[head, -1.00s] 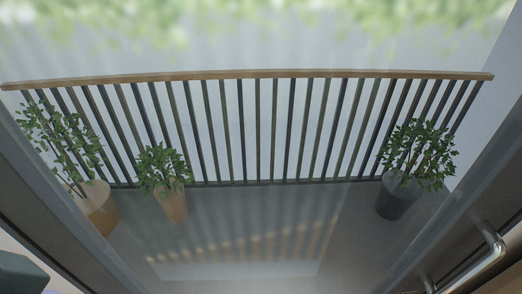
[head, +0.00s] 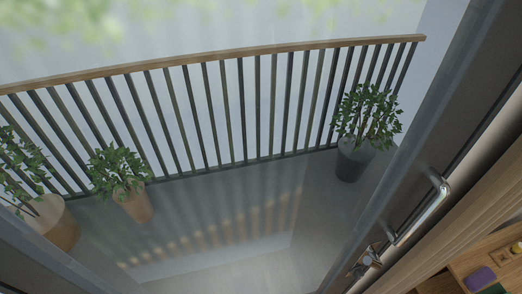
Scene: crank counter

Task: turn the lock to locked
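The lock (head: 365,262) is a small metal turn piece on the dark door frame (head: 405,165), low and right of the middle in the head view. A shiny bar-shaped door handle (head: 422,212) sits just above and to the right of it. The lock is small and seen at a slant, so I cannot tell its setting. Neither of my grippers shows in this view.
Beyond the glass are a balcony railing (head: 240,62), a dark potted plant (head: 352,160) and two tan potted plants (head: 136,204) (head: 55,225). Right of the door, a wooden shelf (head: 470,262) holds a purple item (head: 479,279).

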